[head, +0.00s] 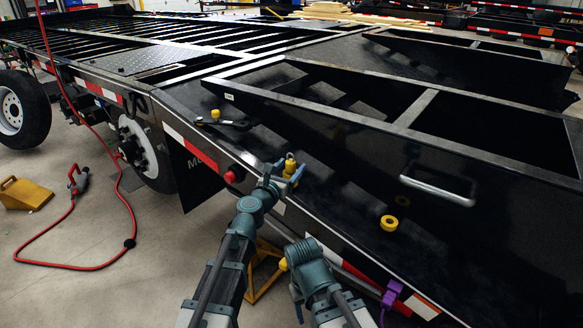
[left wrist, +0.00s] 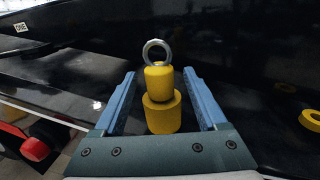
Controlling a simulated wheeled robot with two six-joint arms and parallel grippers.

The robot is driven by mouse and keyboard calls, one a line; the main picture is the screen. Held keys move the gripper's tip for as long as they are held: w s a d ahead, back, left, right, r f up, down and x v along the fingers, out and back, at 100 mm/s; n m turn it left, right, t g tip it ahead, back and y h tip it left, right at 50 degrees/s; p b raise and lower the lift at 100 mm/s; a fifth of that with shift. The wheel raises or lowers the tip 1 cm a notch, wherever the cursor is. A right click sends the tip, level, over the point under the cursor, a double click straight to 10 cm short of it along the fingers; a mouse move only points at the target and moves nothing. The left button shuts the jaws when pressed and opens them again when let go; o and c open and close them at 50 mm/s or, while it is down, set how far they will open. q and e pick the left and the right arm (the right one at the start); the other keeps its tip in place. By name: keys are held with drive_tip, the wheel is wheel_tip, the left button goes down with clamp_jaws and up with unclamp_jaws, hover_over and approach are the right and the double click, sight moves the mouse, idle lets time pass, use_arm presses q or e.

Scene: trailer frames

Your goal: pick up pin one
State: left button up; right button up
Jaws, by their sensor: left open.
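A yellow pin (head: 290,168) with a metal ring on top stands upright on the black trailer deck near its side edge. In the left wrist view the pin (left wrist: 162,112) shows a narrower upper part on a wider lower part, under the steel ring. My left gripper (head: 284,175) is open, with its blue fingers on either side of the pin. In the left wrist view the left gripper (left wrist: 161,95) shows a gap between each finger and the pin. My right arm shows low in the head view, but its gripper cannot be made out.
A yellow ring (head: 389,223) lies on the deck to the right. A black tool with a yellow part (head: 215,114) lies to the left. A small white label (left wrist: 21,27) reads ONE. A red hose (head: 132,218) lies on the floor.

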use_arm(q)
drive_tip(key=shift+w+d, duration=0.15)
drive_tip(key=shift+w, duration=0.15)
drive_tip(key=shift+s, duration=0.1)
clamp_jaws()
drive_tip(key=shift+r, duration=0.15)
